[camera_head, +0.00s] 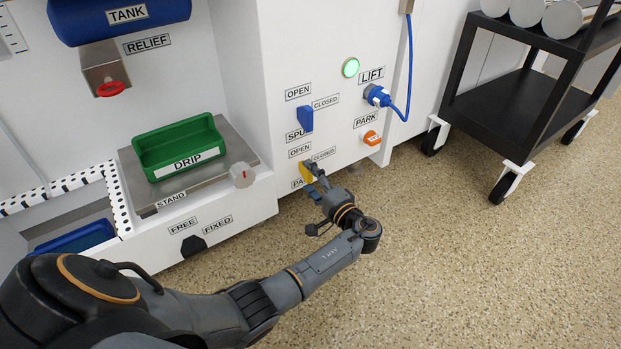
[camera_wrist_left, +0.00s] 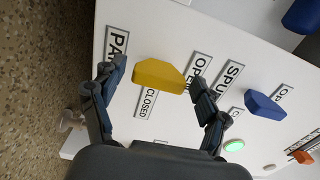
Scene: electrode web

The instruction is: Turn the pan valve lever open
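The yellow pan valve lever (camera_head: 306,172) is low on the white panel, partly hidden by my left gripper (camera_head: 318,182) in the head view. In the left wrist view the yellow lever (camera_wrist_left: 159,76) lies between the fingertips of my open left gripper (camera_wrist_left: 158,80). A gap shows on each side, so the fingers look apart from it. Its long side runs between the PAN label (camera_wrist_left: 116,45), partly covered by a finger, and the OPEN label (camera_wrist_left: 196,68). The CLOSED label (camera_wrist_left: 147,102) is beside it. My right gripper is not in view.
A blue lever (camera_head: 306,119) is on the panel above the yellow one, with its own OPEN and CLOSED labels. An orange PARK plug (camera_head: 371,138) and a blue LIFT plug (camera_head: 377,96) with a cable are to the right. A black cart (camera_head: 520,110) stands at the far right.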

